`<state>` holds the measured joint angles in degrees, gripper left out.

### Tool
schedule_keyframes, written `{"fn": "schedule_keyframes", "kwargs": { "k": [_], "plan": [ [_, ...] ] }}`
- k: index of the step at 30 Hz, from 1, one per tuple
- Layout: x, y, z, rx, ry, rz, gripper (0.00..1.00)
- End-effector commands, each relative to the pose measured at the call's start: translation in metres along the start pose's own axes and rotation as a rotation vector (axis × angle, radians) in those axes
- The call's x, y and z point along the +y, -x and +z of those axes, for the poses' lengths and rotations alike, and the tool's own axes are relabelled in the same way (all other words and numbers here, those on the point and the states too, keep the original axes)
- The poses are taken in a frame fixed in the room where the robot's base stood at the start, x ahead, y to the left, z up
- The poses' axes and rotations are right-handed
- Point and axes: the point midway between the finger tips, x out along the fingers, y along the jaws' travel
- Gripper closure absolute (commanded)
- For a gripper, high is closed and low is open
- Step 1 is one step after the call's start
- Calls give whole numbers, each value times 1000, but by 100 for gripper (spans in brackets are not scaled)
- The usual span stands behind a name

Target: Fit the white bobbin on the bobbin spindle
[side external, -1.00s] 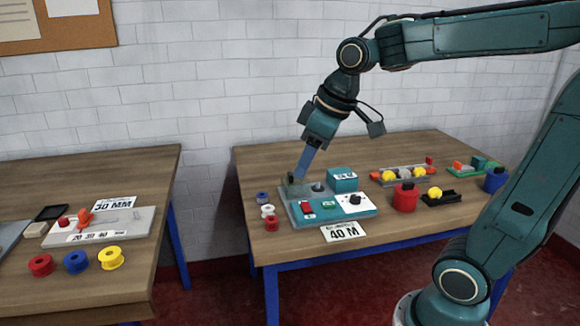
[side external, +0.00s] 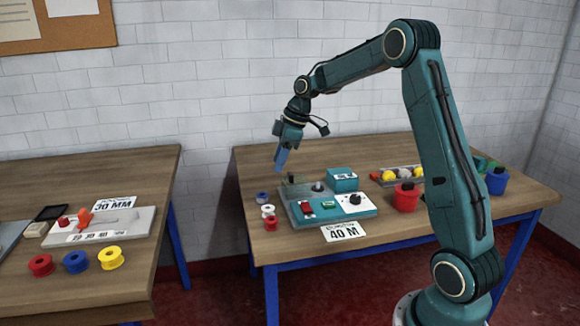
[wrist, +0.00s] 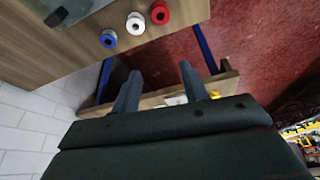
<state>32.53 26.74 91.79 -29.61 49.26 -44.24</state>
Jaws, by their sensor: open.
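The white bobbin (side external: 268,211) stands on the right table, left of the teal machine (side external: 360,210), between a blue bobbin (side external: 262,197) and a red bobbin (side external: 271,223). The wrist view shows the white bobbin (wrist: 135,24) in the same row, ahead of my fingers. A small grey upright post (side external: 318,187) on the machine's deck may be the bobbin spindle; I cannot tell for sure, and nothing is clearly seen on it. My gripper (side external: 280,169) is above the table, behind and above the bobbins. Its fingers (wrist: 159,70) are apart and empty in the wrist view.
The machine carries a teal box (side external: 342,180) and a red switch (side external: 305,208). The left table (side external: 130,285) holds more bobbins.

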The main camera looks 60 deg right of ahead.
Motion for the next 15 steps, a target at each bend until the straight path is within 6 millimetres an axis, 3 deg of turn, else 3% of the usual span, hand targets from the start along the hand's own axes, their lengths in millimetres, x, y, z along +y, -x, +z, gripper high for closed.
{"fn": "schedule_keyframes", "kwargs": {
  "k": [6,15],
  "plan": [
    [41,-34,27,20,58,-35,56],
    [59,-52,41,36,95,-50,56]
  ]
}}
